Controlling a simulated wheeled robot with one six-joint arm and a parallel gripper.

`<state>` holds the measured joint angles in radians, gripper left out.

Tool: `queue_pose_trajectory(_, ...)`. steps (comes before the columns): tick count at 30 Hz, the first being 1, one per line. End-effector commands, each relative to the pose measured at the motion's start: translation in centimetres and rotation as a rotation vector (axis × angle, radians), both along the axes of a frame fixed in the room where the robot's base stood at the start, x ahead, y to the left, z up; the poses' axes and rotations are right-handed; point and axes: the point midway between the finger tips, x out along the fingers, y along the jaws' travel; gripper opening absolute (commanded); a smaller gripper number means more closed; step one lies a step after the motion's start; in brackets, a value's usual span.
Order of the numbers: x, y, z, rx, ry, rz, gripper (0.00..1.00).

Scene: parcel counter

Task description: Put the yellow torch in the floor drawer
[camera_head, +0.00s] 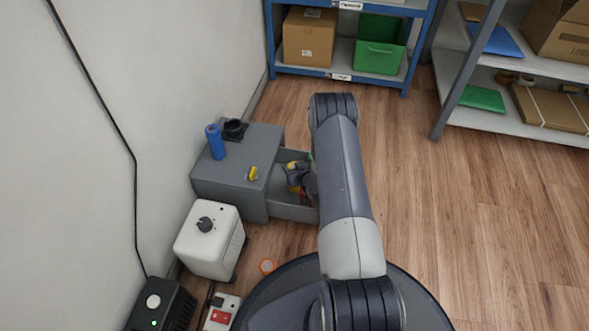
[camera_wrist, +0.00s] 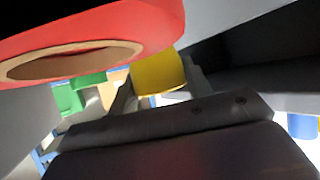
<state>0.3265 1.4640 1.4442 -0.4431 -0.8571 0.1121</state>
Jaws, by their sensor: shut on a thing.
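A yellow cylinder, which looks like the yellow torch (camera_wrist: 158,72), is between the fingers of my gripper (camera_wrist: 160,88) in the wrist view. In the head view a bit of yellow (camera_head: 292,165) shows at my gripper (camera_head: 298,172). My gripper is shut on it, at the open floor drawer (camera_head: 290,211) of the grey cabinet (camera_head: 228,187). My arm hides the right part of the drawer. I cannot tell whether the torch touches the drawer floor.
A red tape roll (camera_wrist: 130,28) is close to the wrist camera; red also shows in the drawer. On the cabinet top are a blue cylinder (camera_head: 215,142), a black object (camera_head: 235,129) and a small yellow object (camera_head: 253,174). A white box (camera_head: 209,240) stands in front. Floor at right is clear.

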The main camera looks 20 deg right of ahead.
Motion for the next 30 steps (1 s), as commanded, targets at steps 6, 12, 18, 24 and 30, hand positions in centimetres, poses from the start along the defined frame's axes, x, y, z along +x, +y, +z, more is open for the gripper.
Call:
queue_pose_trajectory(6, 0.0, 0.0, -0.2, 0.000, 0.000, 0.000, 0.01)
queue_pose_trajectory(12, 0.0, 0.0, -0.2, 0.001, 0.001, 0.000, 0.63)
queue_pose_trajectory(18, 0.0, 0.0, -0.2, 0.000, 0.001, 0.000, 0.69)
queue_pose_trajectory(24, 0.0, 0.0, 0.2, 0.000, -0.001, 0.000, 0.69)
queue_pose_trajectory(30, -3.0, -0.2, 2.2, 0.001, 0.004, -0.003, 0.69)
